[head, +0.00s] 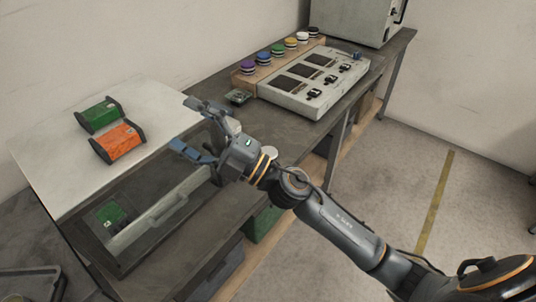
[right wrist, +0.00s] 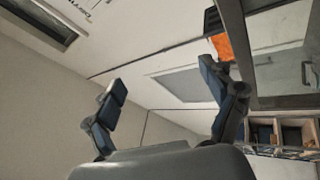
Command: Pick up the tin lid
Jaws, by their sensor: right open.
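I cannot make out a tin lid for certain in either view. Several small coloured round pieces stand in a row on a wooden rack (head: 262,73), among them a purple one (head: 247,67) and a white one (head: 303,38); whether any is a lid is unclear. My right gripper (head: 181,123) is open and empty, above the bench near the white board's right edge. In the right wrist view its two fingers (right wrist: 162,80) are spread wide with nothing between them. My left gripper is not in view.
A green case (head: 99,116) and an orange case (head: 118,142) lie on the white board (head: 60,165). A clear-topped box (head: 140,200) is at the front left. A grey panel with switches (head: 300,100) stands behind my gripper, with a metal cabinet (head: 350,20) at the back.

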